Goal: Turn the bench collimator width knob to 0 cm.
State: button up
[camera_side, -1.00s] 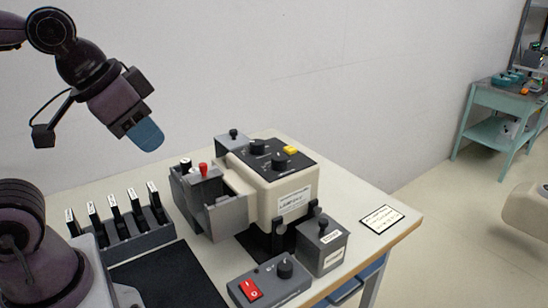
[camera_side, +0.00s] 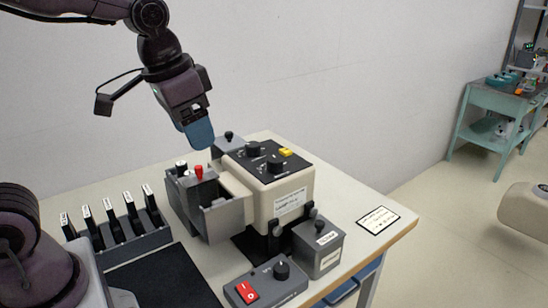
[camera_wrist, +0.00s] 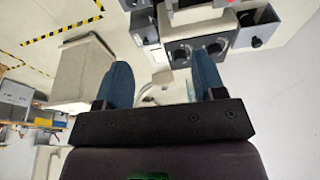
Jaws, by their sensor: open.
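The bench collimator (camera_side: 290,203) is a beige box with a dark top panel. Two black knobs stand on that panel, a rear-left one (camera_side: 253,149) and a front-right one (camera_side: 275,164), beside a yellow button (camera_side: 285,152). The markings are too small to read, so I cannot tell which knob sets the width or where it points. My gripper (camera_side: 200,145) has blue fingers and hangs above and left of the knobs, touching nothing. In the wrist view my gripper (camera_wrist: 163,75) is open and empty, with the panel and both knobs (camera_wrist: 180,52) beyond the fingertips.
A grey open-topped box with a red-topped knob (camera_side: 199,172) adjoins the collimator on the left. A rack of labelled handles (camera_side: 125,235) stands further left. A red-switch box (camera_side: 262,285) and a small grey box (camera_side: 319,248) are in front. The air above the panel is clear.

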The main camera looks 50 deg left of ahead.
aim_at(274, 159)
jog(key=w+a+m+g, duration=0.25)
jog(key=w+m, duration=0.85)
jog(key=w, duration=0.6)
jog(key=shift+g, duration=0.25)
notch_tip(274, 159, down, 12)
jog(key=shift+w+d+f, duration=0.1)
jog(key=shift+w+f, duration=0.05)
jog(key=shift+f, duration=0.05)
jog(key=c, duration=0.9)
